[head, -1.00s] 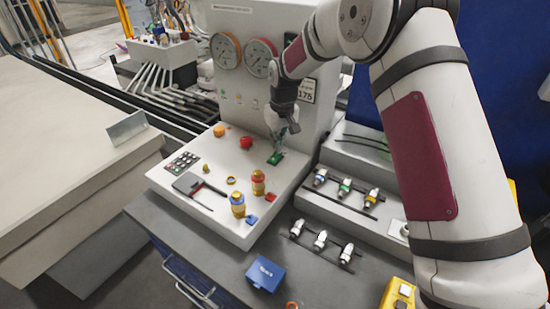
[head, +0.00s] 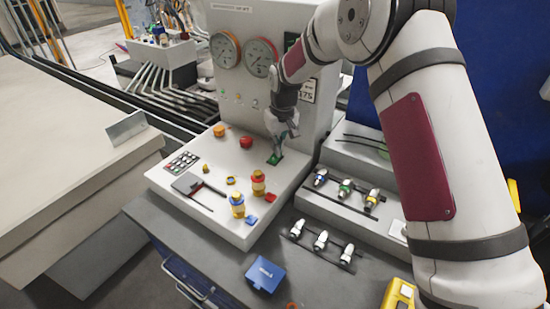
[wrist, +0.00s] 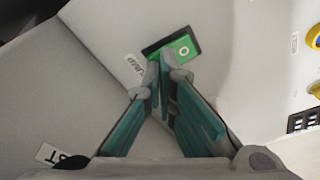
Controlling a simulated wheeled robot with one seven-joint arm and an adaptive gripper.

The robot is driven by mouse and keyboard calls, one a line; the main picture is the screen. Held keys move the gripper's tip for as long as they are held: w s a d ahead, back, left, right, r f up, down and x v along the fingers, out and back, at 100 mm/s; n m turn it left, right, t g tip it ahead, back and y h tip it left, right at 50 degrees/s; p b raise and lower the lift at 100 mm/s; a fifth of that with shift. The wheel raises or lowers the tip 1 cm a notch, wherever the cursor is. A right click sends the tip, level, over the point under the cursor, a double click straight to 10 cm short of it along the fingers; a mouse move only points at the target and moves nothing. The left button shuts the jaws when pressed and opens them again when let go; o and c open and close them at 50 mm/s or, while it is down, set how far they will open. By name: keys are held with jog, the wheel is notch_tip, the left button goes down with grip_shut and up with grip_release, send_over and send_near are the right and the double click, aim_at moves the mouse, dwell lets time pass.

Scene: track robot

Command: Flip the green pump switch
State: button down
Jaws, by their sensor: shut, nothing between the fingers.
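The green pump switch (wrist: 180,49) is a green rocker marked with a circle, set in a dark frame beside a "PUMP" label in the wrist view. In the head view the switch (head: 275,160) lies on the light control panel, near the foot of its upright part. My gripper (wrist: 166,60) is shut and empty, with its fingertips together at the near edge of the switch. The tips cover part of the rocker. I cannot tell whether they touch it. In the head view my gripper (head: 280,150) points down at the switch.
A red button (head: 246,142) and an orange button (head: 219,131) stand left of the switch. Red-and-yellow (head: 258,183) and blue-and-yellow (head: 237,205) knobs stand nearer. Two gauges (head: 260,57) are on the upright panel. Several fittings (head: 345,188) sit on the right.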

jog(key=shift+f, duration=0.3)
jog(key=shift+r, duration=3.55)
jog(key=shift+f, duration=0.1)
